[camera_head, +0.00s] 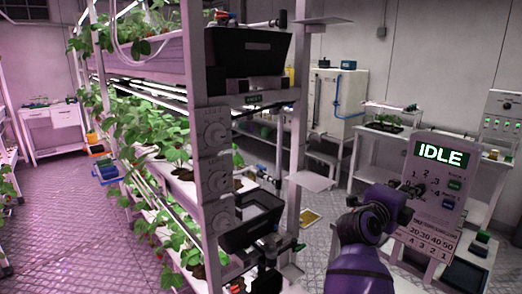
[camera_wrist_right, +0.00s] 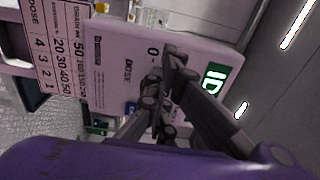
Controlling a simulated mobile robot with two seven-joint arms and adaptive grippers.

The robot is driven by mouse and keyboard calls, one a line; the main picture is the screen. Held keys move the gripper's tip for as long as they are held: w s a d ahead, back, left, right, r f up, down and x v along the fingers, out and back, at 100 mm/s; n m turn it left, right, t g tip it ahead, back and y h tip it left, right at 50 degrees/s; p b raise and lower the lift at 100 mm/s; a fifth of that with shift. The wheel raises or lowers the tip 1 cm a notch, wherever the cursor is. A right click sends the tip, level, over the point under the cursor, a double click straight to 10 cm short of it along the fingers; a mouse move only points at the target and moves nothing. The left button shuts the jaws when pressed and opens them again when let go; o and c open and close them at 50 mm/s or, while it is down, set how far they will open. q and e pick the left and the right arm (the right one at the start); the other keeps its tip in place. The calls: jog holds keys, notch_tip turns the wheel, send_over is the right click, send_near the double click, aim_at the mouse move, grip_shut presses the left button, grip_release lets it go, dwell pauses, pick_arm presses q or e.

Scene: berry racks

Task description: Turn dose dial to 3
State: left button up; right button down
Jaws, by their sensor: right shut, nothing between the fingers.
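The dosing panel (camera_head: 425,160) stands upright at the right, with a lit screen (camera_head: 440,152) reading IDLE. My right gripper (camera_head: 417,190) is shut and empty in front of the dial area. In the right wrist view, the closed fingers (camera_wrist_right: 170,68) cover the dial area of the panel (camera_wrist_right: 112,60), beside the printed "DOSE" and "0". The dial knob and its pointer are hidden, and I cannot tell whether the fingers touch it. My left gripper is out of view.
A printed chart plate (camera_head: 431,238) with rows of numbers sits below the panel; it also shows in the right wrist view (camera_wrist_right: 50,48). A tall plant rack (camera_head: 208,140) stands left of my right arm.

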jog(key=shift+s+d+f, duration=0.15)
jog(key=shift+d, duration=0.2)
jog(key=shift+w+a, duration=0.2)
jog(key=shift+w, duration=0.05)
jog(key=v, duration=0.6)
jog(key=shift+w+a, duration=0.15)
jog(key=shift+w, duration=0.1)
